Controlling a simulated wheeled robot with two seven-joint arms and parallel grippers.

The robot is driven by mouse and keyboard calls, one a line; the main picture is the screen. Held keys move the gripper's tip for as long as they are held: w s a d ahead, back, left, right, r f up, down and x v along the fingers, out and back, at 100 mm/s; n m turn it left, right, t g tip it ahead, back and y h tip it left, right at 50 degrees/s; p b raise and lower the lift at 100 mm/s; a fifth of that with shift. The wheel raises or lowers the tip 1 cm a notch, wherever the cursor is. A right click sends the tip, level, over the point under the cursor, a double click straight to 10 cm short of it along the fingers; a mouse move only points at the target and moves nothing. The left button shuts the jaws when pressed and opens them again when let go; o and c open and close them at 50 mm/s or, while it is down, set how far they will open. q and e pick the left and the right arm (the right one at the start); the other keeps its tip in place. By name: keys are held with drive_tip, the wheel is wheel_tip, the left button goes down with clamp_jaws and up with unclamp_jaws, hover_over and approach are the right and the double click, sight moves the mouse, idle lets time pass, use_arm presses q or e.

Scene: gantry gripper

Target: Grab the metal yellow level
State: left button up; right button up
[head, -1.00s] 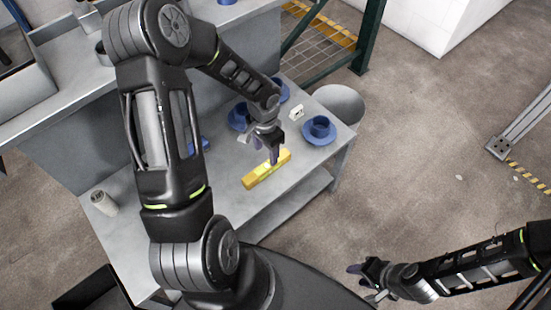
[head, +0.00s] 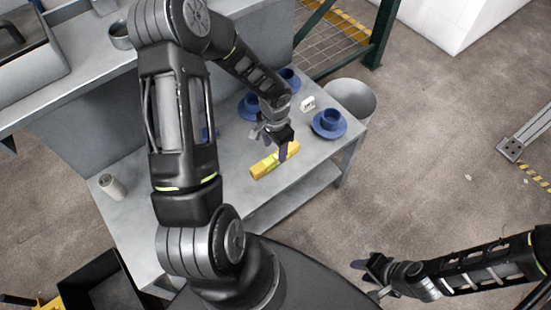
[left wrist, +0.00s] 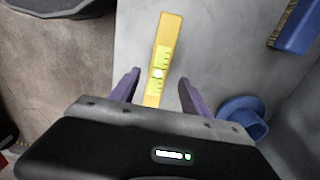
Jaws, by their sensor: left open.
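The yellow level (head: 265,168) lies on the grey metal table (head: 222,195) near its front edge. In the left wrist view the level (left wrist: 165,42) runs up the picture, and its near end passes between the fingers and behind the gripper body. My left gripper (head: 284,150) is over the level's right part in the head view. It is open, with one purple finger on each side of the level in the left wrist view (left wrist: 158,88). I cannot tell how far above the level the fingertips are. My right gripper (head: 361,272) is away from the table, over the floor.
Blue cups on saucers (head: 329,123) stand right of and behind the left gripper. A small white item (head: 307,104) lies between them. A light cylinder (head: 111,186) stands at the table's left. A blue brush-like object (left wrist: 294,28) shows in the left wrist view.

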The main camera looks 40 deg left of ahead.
sight(275, 156)
use_arm(q)
wheel_tip(275, 156, down, 5)
drive_tip(key=shift+d+r+b, duration=0.1)
drive_tip(key=shift+d+b, duration=0.05)
drive_tip(key=shift+b, duration=0.3)
drive_tip(key=shift+c, duration=0.2)
clamp_jaws()
idle(0.5)
